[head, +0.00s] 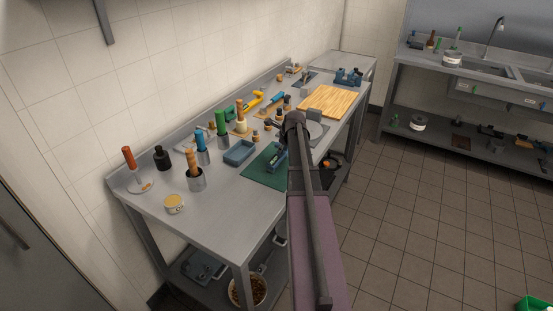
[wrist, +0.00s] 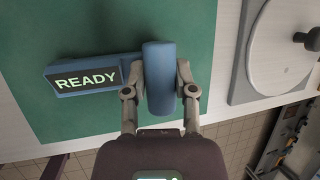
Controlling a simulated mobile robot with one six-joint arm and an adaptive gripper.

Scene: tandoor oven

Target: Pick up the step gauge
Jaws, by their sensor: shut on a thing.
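A blue device with a display reading "READY" (wrist: 85,78), which I take to be the step gauge, lies over the green mat (wrist: 110,22) in the wrist view. A rounded blue bar (wrist: 159,62) stands across its right end; I cannot tell whether they are one piece. My gripper (wrist: 161,76) is shut on this bar, one finger on each side. In the head view the blue device (head: 279,161) shows at the right part of the green mat (head: 258,173), partly hidden by my arm. I cannot tell whether it touches the mat.
A blue tray (head: 239,153) lies left of the mat, with several handled tools in cups beyond. A wooden board (head: 328,101) is farther back. A white round dish with a black knob (wrist: 285,45) is to the right in the wrist view. The counter's front edge is close.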

